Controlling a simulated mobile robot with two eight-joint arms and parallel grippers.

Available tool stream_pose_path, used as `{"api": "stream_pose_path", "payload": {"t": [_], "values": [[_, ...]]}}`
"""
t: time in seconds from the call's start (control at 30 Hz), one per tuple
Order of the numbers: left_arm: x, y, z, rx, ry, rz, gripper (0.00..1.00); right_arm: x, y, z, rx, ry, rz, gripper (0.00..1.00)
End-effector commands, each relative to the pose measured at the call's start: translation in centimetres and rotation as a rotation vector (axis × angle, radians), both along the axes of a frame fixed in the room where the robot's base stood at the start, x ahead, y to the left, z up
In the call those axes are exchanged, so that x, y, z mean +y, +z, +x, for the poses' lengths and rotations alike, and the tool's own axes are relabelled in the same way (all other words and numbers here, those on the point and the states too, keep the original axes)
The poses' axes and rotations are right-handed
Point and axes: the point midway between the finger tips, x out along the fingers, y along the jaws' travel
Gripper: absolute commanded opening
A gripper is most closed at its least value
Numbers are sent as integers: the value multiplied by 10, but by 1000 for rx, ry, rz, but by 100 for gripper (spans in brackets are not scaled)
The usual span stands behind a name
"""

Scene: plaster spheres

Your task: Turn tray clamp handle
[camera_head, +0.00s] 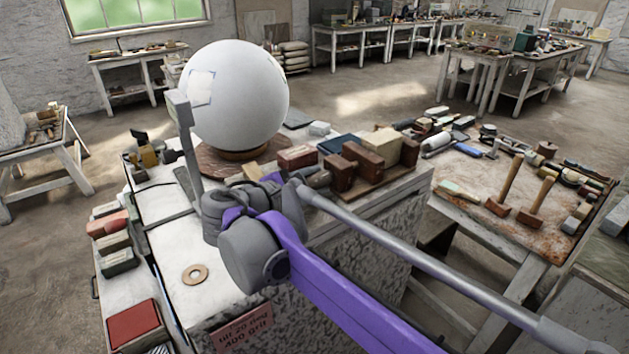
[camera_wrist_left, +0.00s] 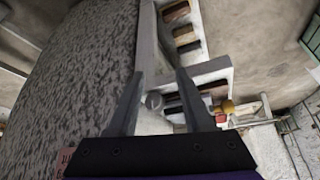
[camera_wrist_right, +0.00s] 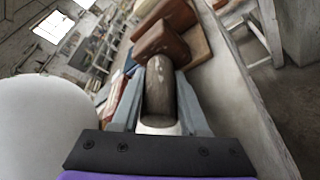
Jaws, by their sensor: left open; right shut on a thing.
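In the left wrist view my left gripper (camera_wrist_left: 157,78) is open beside the grey speckled pedestal. A small grey round knob (camera_wrist_left: 154,100), which looks like the clamp handle's end, shows between its fingers; I cannot tell whether they touch it. Beyond it is a pale tray (camera_wrist_left: 206,72) with dark and tan blocks in compartments. My left gripper is hidden in the head view. In the right wrist view my right gripper (camera_wrist_right: 158,78) is shut on a dark brown-grey cylinder (camera_wrist_right: 160,98). In the head view this cylinder (camera_head: 318,178) is on the pedestal top beside brown blocks.
A large white plaster sphere (camera_head: 238,95) stands on a round brown base (camera_head: 215,165). A grey upright post (camera_head: 188,150) stands at its left. Brown blocks (camera_head: 368,163) sit at the pedestal's right end. A tool table (camera_head: 480,235) with mallets stands to the right.

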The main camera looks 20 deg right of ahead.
Motion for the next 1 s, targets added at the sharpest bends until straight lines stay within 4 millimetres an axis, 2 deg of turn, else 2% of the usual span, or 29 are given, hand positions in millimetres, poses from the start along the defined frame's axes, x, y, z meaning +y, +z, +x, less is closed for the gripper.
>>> {"api": "stream_pose_path", "payload": {"t": [0.7, 1.0], "values": [[0, 30, 13, -24, 0, 0, 50, 0, 1, 0, -486, 0, 178, 0], [0, 36, 16, -30, 0, 0, 50, 0, 1, 0, -604, 0, 220, 0]]}}
